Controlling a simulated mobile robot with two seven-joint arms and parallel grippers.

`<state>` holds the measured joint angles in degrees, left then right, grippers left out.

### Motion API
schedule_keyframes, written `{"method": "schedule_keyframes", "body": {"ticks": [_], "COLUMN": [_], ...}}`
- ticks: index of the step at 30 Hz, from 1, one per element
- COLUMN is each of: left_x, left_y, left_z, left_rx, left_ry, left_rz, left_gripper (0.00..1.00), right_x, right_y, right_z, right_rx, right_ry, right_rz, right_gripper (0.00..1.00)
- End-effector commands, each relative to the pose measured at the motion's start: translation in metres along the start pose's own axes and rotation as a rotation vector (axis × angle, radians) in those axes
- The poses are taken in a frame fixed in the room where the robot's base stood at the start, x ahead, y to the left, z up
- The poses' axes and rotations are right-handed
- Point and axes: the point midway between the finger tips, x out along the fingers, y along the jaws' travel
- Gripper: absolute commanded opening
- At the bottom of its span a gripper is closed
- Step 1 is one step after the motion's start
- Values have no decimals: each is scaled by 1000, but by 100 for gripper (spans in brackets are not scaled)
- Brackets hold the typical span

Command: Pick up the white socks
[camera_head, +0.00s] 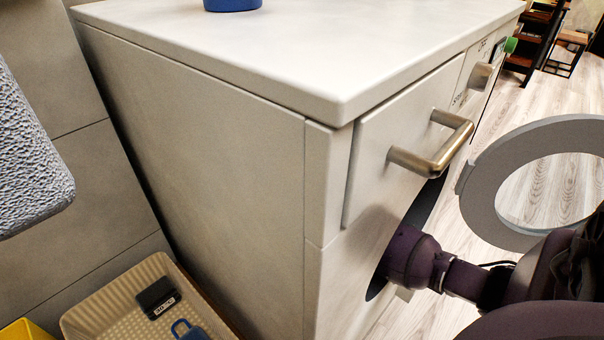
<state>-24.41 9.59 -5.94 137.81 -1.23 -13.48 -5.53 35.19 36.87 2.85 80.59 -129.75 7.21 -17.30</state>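No white socks show in this view. My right arm comes in from the lower right and reaches into the dark round opening of a white washing machine (205,150). The front panel hides its gripper, so I cannot see whether it holds anything. My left gripper is out of view.
The machine's round door (482,205) stands open at the right. A metal drawer handle (435,158) juts out above the opening. A beige basket (90,318) with a dark box (158,297) and a blue item (188,331) sits lower left. Wooden furniture (535,40) stands far back.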

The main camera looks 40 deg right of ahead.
Motion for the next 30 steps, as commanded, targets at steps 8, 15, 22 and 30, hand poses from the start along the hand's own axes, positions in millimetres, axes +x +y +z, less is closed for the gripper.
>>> {"method": "schedule_keyframes", "body": {"ticks": [8, 15, 22, 30], "left_x": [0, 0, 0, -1], "left_y": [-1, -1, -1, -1], "left_z": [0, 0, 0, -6], "left_rx": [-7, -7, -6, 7], "left_ry": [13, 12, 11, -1], "left_rz": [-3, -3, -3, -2], "left_gripper": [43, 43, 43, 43], "right_x": [8, 8, 8, 2], "right_y": [0, 0, 0, 0], "right_z": [2, 2, 2, 22], "right_rx": [0, 0, 0, 1], "right_ry": [-2, -2, -2, -11], "right_rz": [0, 0, 0, -1], "right_gripper": [100, 79, 65, 65]}}
